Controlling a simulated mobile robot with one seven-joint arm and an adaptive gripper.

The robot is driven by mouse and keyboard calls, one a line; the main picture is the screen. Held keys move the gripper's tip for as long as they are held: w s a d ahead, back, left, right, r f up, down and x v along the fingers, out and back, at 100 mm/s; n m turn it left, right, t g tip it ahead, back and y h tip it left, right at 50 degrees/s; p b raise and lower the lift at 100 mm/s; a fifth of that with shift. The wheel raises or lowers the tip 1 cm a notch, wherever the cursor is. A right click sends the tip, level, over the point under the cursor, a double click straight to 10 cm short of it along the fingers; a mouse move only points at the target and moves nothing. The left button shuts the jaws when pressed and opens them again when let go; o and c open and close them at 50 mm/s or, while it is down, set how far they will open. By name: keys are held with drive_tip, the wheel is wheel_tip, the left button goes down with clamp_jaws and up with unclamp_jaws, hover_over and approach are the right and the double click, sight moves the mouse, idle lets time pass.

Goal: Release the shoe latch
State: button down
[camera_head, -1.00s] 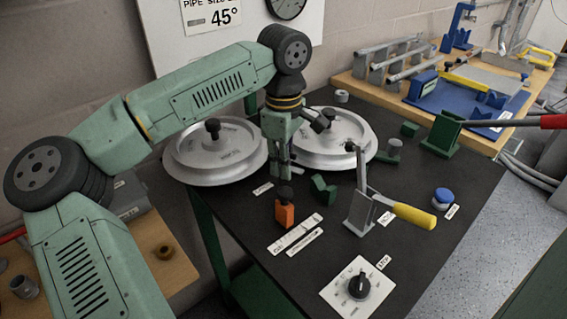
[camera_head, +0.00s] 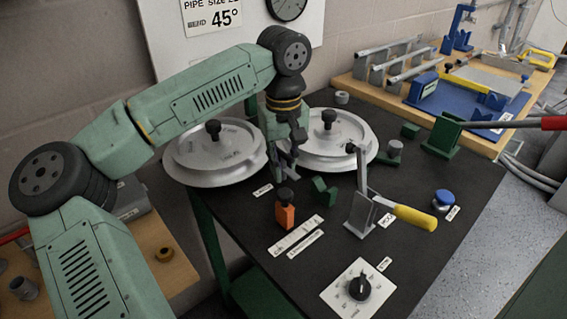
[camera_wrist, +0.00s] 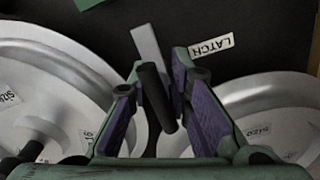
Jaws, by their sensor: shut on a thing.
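The shoe latch shows in the wrist view as a black round grip (camera_wrist: 154,94) with a flat grey bar (camera_wrist: 146,45) beyond it, beside a white LATCH label (camera_wrist: 211,46). My gripper (camera_wrist: 152,77) has one finger on each side of the black grip and is shut on it. In the head view my gripper (camera_head: 287,165) points down at the table between the two round discs, and the latch is mostly hidden there. The left disc (camera_head: 190,165) and the right disc (camera_head: 350,158) lie close on either side.
An orange block with a black top (camera_head: 285,213) and a green V-shaped block (camera_head: 325,190) stand just in front. A lever with a yellow handle (camera_head: 414,217), a blue button (camera_head: 443,199) and a dial plate (camera_head: 340,296) are further right and front. The black table (camera_head: 425,255) has bare room at the front right.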

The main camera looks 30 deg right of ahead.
sight(284, 153)
drive_tip(key=shift+s+r+m, duration=0.1)
drive_tip(key=shift+m, duration=0.2)
drive_tip(key=c, duration=1.7)
unclamp_jaws()
drive_tip(key=shift+o, duration=0.2)
wheel_tip(284, 153, up, 12)
